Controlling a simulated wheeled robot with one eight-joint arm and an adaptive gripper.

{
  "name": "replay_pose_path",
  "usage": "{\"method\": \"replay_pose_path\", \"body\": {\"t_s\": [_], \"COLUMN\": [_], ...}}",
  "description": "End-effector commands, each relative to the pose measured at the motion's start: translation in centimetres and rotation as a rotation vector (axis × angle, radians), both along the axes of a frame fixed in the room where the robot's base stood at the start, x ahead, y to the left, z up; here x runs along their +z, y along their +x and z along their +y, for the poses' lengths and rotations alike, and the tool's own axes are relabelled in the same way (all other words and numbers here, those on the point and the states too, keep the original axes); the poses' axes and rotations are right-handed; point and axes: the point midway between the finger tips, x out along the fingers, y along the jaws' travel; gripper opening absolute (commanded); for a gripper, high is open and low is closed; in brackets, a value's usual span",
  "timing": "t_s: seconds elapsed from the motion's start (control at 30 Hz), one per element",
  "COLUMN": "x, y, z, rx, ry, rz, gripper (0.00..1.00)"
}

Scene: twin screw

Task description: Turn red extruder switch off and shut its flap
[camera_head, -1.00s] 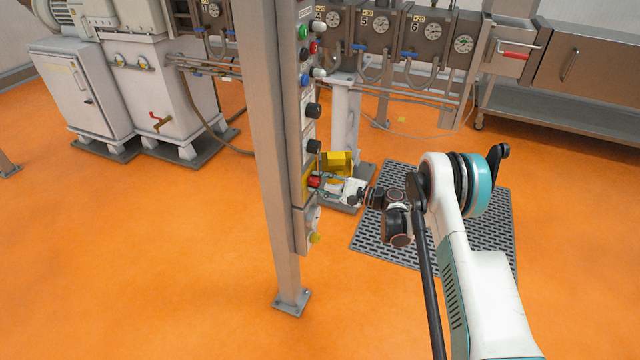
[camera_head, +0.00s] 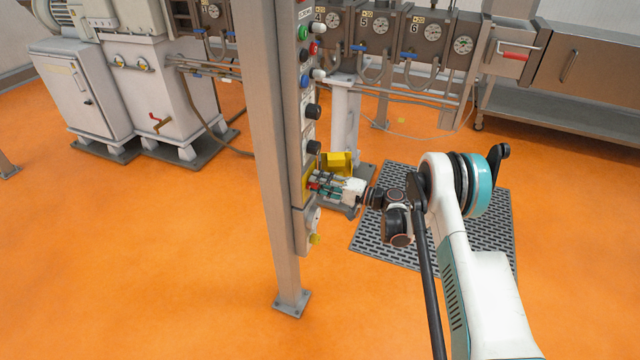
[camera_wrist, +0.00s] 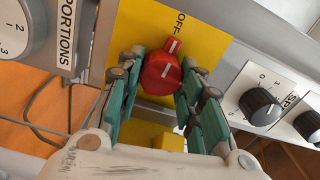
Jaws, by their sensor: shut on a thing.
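The red extruder switch (camera_wrist: 162,72) is a round red knob with a white line, on a yellow plate (camera_wrist: 133,32) in the wrist view. Its line points up toward the word OFF. My gripper (camera_wrist: 161,85) is shut on the red switch, with teal fingers on both sides of it. In the head view my gripper (camera_head: 322,186) is at the switch on the post's panel, and its fingers mostly hide the knob. The yellow flap (camera_head: 338,161) stands open, sticking out from the panel just above my gripper.
The grey post (camera_head: 267,150) carries a column of other knobs and buttons above the switch. In the wrist view a black dial (camera_wrist: 260,107) sits to the right and a grey dial (camera_wrist: 16,33) at upper left.

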Motion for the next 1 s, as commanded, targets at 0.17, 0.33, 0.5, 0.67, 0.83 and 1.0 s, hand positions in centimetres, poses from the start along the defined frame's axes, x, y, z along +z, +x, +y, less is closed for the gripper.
{"method": "replay_pose_path", "body": {"t_s": [0.17,0.33,0.5,0.67,0.83,1.0], "x": [-0.13,-0.13,-0.15,-0.16,-0.14,-0.08], "y": [-0.10,-0.11,-0.11,-0.11,-0.10,-0.07], "z": [-0.03,-0.02,-0.02,-0.02,-0.03,-0.01], "rx": [0.002,0.002,0.002,0.002,0.002,0.001], "ry": [-0.020,-0.028,-0.030,-0.030,-0.029,-0.027], "rz": [-0.049,-0.070,-0.073,-0.073,-0.073,-0.072], "gripper": [0.10,0.10,0.10,0.10,0.54,0.54]}}
